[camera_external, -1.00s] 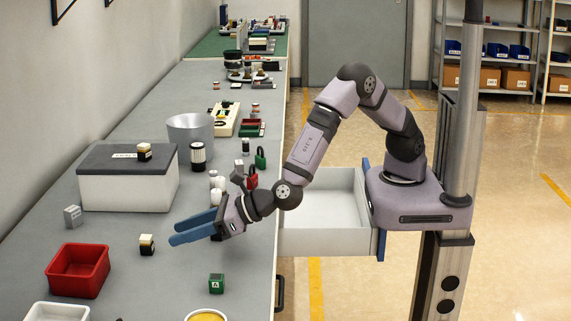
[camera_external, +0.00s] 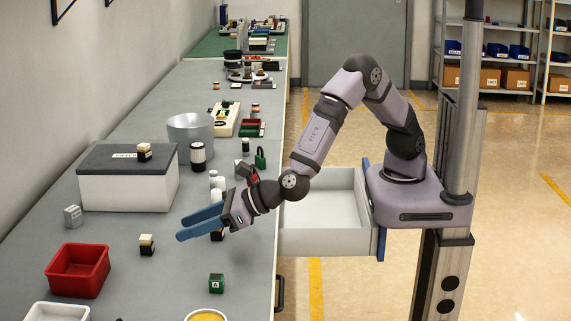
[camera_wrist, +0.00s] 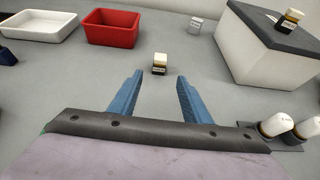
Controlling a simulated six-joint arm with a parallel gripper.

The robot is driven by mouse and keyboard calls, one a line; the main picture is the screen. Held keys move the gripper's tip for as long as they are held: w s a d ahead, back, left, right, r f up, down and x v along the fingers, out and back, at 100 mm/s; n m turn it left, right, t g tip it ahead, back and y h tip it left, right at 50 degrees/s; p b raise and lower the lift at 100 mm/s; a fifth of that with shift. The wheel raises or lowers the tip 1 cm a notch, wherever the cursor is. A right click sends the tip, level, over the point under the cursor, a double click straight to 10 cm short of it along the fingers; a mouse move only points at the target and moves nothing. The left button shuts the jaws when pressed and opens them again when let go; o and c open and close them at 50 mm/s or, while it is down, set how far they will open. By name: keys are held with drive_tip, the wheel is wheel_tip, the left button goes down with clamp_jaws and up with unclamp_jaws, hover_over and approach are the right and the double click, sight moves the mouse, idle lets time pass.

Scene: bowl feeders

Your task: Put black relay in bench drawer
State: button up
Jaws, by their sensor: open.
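Two small blocks with cream tops and dark lower parts could be the black relay. One stands on the bench (camera_external: 146,247), also ahead of the fingertips in the wrist view (camera_wrist: 159,65). The other sits on the grey lid of a white box (camera_external: 144,152) and shows in the wrist view (camera_wrist: 289,21). I cannot tell which is meant. A dark object under my fingers is mostly hidden. My gripper (camera_external: 182,230) is open and empty above the bench; its blue fingers (camera_wrist: 160,76) are apart. The bench drawer (camera_external: 330,240) is pulled out and looks empty.
A red bin (camera_external: 78,285) and a white tray (camera_external: 55,312) stand at the near left. The lidded white box (camera_external: 125,193) is behind. A green cube (camera_external: 216,284) lies near the bench edge, and white cylinders (camera_wrist: 277,125) stand right of my gripper.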

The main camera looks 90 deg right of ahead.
sight(146, 237)
drive_tip(key=w, duration=0.1)
drive_tip(key=w+r, duration=0.1)
drive_tip(key=w, duration=0.1)
drive_tip(key=shift+w+a+g, duration=0.1)
drive_tip(key=shift+w+g, duration=0.15)
drive_tip(key=shift+g, duration=0.15)
drive_tip(key=shift+p+x, duration=1.6)
drive_tip(key=shift+x, duration=2.05)
clamp_jaws()
